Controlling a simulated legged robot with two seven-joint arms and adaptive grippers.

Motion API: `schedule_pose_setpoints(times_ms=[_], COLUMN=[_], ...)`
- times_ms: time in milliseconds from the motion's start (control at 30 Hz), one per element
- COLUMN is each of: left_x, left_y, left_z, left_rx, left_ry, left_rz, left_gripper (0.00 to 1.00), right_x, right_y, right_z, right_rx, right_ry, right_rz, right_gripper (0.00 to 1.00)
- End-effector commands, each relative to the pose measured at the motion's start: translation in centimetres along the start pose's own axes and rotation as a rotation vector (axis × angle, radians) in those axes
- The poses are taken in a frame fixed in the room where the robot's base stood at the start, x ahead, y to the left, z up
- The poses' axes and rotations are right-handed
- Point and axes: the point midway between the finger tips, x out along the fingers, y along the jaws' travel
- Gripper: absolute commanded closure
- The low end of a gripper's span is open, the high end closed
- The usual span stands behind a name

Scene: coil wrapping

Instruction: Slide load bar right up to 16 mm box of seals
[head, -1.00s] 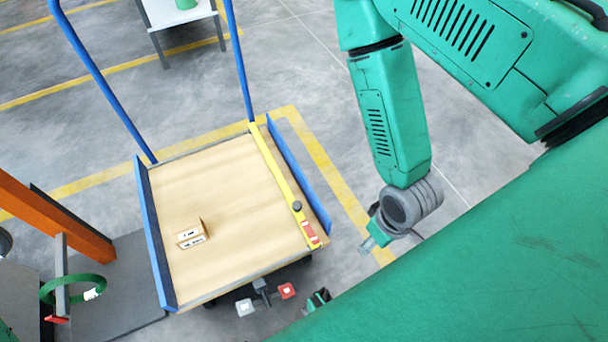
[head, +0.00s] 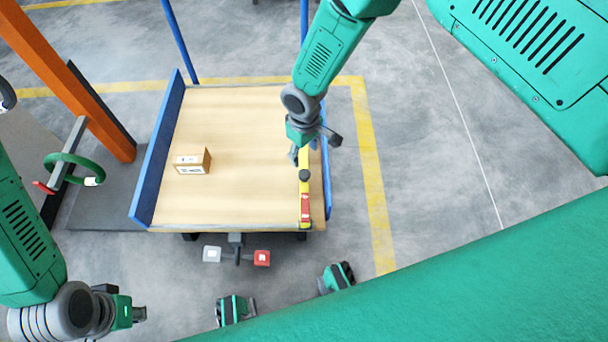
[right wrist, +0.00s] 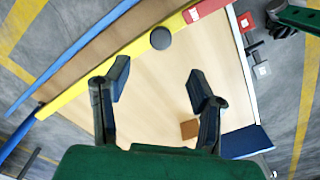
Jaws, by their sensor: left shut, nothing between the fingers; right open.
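The load bar (head: 304,190) is yellow with a red end section and a dark knob. It lies along the right side of the wooden cart deck (head: 240,120), and it crosses the upper part of the right wrist view (right wrist: 110,73). The box of seals (head: 190,164) is a small brown carton with white labels, left of the bar with bare deck between. It shows as a brown block in the right wrist view (right wrist: 189,129). My right gripper (head: 314,148) is open above the bar and hides part of it. My left gripper (head: 138,314) is shut and empty, off the cart.
Blue rails edge the deck at the left (head: 157,150) and right. A grey pedal (head: 212,254) and a red pedal (head: 262,258) sit at the cart's front. An orange post (head: 75,80) and a green hose loop (head: 72,160) stand left of the cart.

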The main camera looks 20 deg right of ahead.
Motion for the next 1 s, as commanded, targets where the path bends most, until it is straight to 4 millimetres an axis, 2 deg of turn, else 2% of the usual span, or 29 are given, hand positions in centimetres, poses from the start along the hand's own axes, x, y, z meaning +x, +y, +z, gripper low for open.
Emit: schedule_pose_setpoints(times_ms=[33,200,400,500,667,933,967,1000], left_x=[0.8,2.4,3.9,4.4,4.7,4.6,4.6,4.6], left_y=[0.0,0.1,0.1,0.1,0.1,0.1,0.1,0.1], left_z=[0.1,0.2,0.3,0.3,0.3,0.3,0.3,0.3], left_rx=[0.000,0.001,0.001,0.001,0.001,0.001,0.001,0.001], left_ry=[0.000,-0.001,-0.001,-0.001,-0.001,-0.001,-0.001,-0.001], left_rz=[0.000,0.000,0.001,0.001,0.000,0.001,0.001,0.001], left_gripper=[1.00,1.00,1.00,1.00,1.00,1.00,1.00,1.00], right_x=[1.6,5.5,9.0,10.1,10.9,10.9,10.9,10.9], right_y=[-0.1,-0.1,-0.1,-0.1,-0.1,-0.1,-0.1,-0.1], right_z=[0.1,0.1,0.1,0.1,0.0,0.0,0.0,0.0], right_rx=[0.001,0.002,0.002,0.001,0.002,0.001,0.001,0.001], right_ry=[-0.003,-0.002,0.000,0.000,0.001,0.001,0.001,0.001], right_rz=[-0.002,-0.002,-0.001,-0.001,0.000,0.000,0.000,0.000], right_gripper=[0.50,0.50,0.50,0.50,0.50,0.50,0.53,0.67])
